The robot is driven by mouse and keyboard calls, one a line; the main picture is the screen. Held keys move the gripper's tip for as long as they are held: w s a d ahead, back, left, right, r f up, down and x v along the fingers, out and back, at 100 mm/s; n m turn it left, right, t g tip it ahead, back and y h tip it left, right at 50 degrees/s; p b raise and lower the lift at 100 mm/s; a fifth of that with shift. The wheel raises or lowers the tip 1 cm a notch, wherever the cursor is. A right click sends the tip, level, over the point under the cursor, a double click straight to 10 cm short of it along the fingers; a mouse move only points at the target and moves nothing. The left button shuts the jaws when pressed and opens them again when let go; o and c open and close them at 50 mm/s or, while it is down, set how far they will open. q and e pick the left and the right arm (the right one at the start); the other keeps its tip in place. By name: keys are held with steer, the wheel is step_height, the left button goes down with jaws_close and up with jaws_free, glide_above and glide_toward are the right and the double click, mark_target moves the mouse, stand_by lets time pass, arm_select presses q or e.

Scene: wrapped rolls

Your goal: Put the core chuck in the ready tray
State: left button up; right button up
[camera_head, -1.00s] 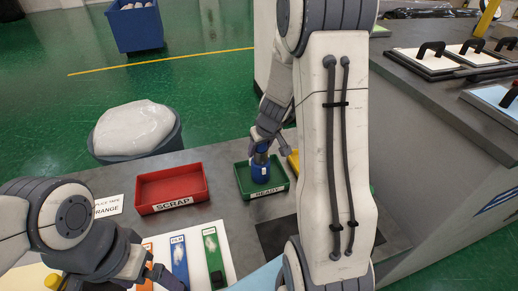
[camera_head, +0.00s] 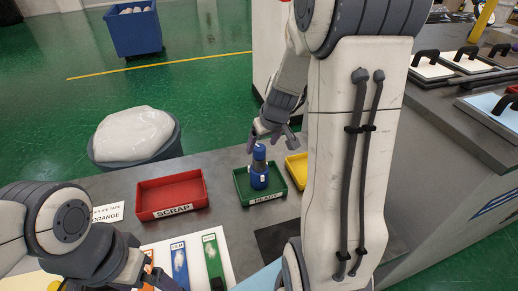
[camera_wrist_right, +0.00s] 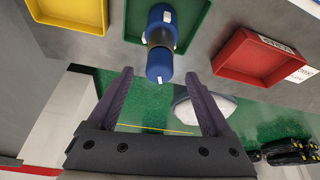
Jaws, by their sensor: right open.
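The core chuck (camera_head: 259,169), a blue cylinder with a dark middle band, stands upright in the green ready tray (camera_head: 243,195). In the right wrist view the chuck (camera_wrist_right: 160,62) sits in front of the fingers, over the green tray (camera_wrist_right: 197,12). My right gripper (camera_head: 270,146) is open and empty, above and apart from the chuck; its two fingers also show in the right wrist view (camera_wrist_right: 162,105). My left gripper (camera_head: 143,278) is at the lower left, partly cut off, and its fingers do not show clearly.
A red scrap tray (camera_head: 172,213) stands left of the green tray, and a yellow tray (camera_head: 297,170) stands right of it, partly behind my arm. Sample cards (camera_head: 180,264) lie in front. A bin with a white bag (camera_head: 134,133) stands behind the table.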

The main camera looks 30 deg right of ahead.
steer(key=s+a+r+n+g+y, duration=0.15)
steer(key=s+a, duration=0.25)
steer(key=a, duration=0.6)
steer(key=s+a+r+n+g+y, duration=0.1)
steer(key=s+a+r+n, duration=0.25)
steer(key=a, duration=0.65)
steer(key=s+a+n+g, duration=0.1)
steer(key=s+a, duration=0.2)
steer(key=s, duration=0.4)
steer(key=s+a+n+g+h, duration=0.1)
steer(key=s+a, duration=0.3)
steer(key=s, duration=0.4)
steer(key=shift+s+a+f+n, duration=0.15)
steer(key=shift+f+n, duration=0.3)
steer(key=shift+n, duration=0.15)
